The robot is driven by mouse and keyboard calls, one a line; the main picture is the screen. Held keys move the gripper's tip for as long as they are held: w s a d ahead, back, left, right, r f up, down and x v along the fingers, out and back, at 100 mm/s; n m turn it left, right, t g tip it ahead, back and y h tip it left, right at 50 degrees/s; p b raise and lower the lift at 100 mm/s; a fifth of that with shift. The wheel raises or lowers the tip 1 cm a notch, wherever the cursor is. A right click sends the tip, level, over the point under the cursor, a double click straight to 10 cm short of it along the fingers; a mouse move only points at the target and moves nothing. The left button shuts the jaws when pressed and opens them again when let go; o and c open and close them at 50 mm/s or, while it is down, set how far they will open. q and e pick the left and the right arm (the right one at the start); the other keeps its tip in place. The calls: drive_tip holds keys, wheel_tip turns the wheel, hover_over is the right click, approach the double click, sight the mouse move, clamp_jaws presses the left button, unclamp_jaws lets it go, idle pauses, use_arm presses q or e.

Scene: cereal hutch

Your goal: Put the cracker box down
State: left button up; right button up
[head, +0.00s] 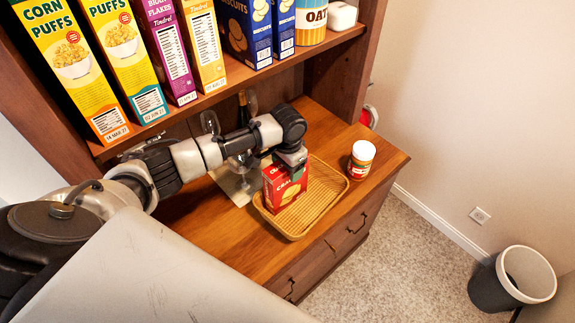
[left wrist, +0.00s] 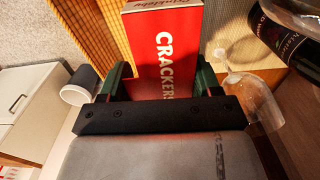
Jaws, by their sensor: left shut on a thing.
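The red cracker box (head: 283,190) stands roughly upright at the left part of a woven tray (head: 327,207) on the wooden hutch top. My left gripper (head: 291,160) is above the box and shut on its upper part. In the left wrist view the box (left wrist: 164,45) sits between the two green fingers of the gripper (left wrist: 155,88), with the woven tray (left wrist: 103,25) beyond it. Whether the box's bottom touches the tray cannot be told. My right gripper is not in view.
A jar with a white lid (head: 361,160) stands right of the tray. A wine glass (left wrist: 252,100) and a dark bottle (left wrist: 285,30) are close beside the gripper. Cereal boxes (head: 120,45) fill the shelf above. A bin (head: 497,285) stands on the floor.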

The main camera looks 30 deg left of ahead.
use_arm(q)
drive_tip(key=o, duration=1.4)
wheel_tip(320, 180, up, 12)
drive_tip(key=shift+d+r+b, duration=0.1)
drive_tip(key=shift+r+b, duration=0.05)
drive_tip(key=shift+b, duration=0.65)
